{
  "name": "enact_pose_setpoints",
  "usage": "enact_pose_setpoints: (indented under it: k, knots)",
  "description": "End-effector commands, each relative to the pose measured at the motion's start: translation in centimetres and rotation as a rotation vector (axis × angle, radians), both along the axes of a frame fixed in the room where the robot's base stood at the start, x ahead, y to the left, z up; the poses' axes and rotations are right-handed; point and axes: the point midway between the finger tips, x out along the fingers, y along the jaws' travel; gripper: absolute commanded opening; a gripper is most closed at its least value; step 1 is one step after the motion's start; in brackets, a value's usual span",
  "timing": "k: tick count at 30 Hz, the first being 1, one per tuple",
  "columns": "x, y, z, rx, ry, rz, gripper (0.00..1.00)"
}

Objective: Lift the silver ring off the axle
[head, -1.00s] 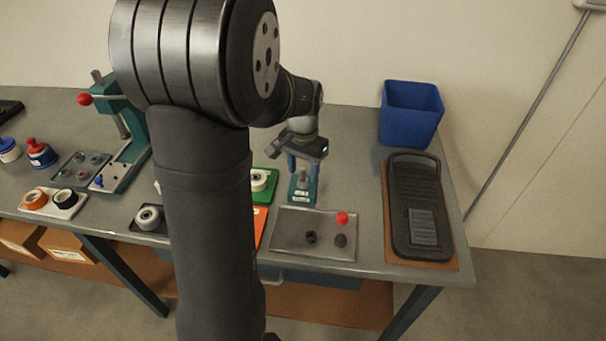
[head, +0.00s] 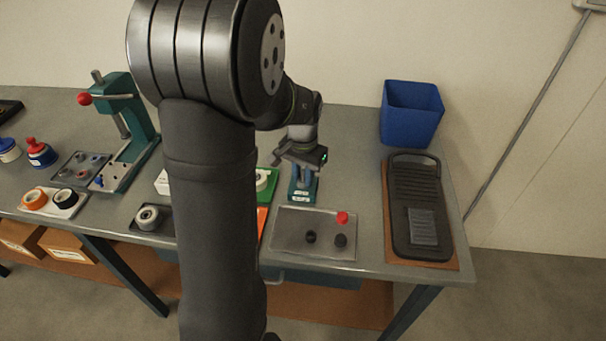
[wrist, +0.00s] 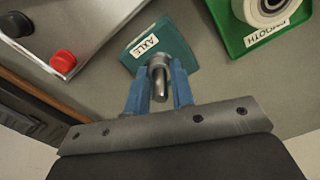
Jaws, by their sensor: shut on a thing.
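The teal block labelled AXLE (wrist: 141,47) stands on the bench, and its upright silver axle (wrist: 160,93) points up toward the wrist camera. The silver ring (wrist: 156,63) shows as a wider grey collar around the axle, partly hidden between the fingers. My gripper (wrist: 158,72) has one blue finger on each side of the axle and is shut on the ring. In the head view my gripper (head: 304,182) is upright over the teal block (head: 302,196), and the ring is hidden there.
A grey tray (head: 287,247) with a red knob (head: 342,217) and two dark parts lies just in front of the block. A green SMOOTH tray (wrist: 234,40) with a white roller is close beside it.

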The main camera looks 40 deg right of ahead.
Motion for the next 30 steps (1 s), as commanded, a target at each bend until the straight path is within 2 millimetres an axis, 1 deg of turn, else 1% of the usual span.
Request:
enact_pose_setpoints:
  k: [5,30]
  knots:
    - [0.0,0.0,0.5,-0.001,0.000,0.000,0.00]
    - [0.0,0.0,4.7,-0.001,0.000,0.000,0.00]
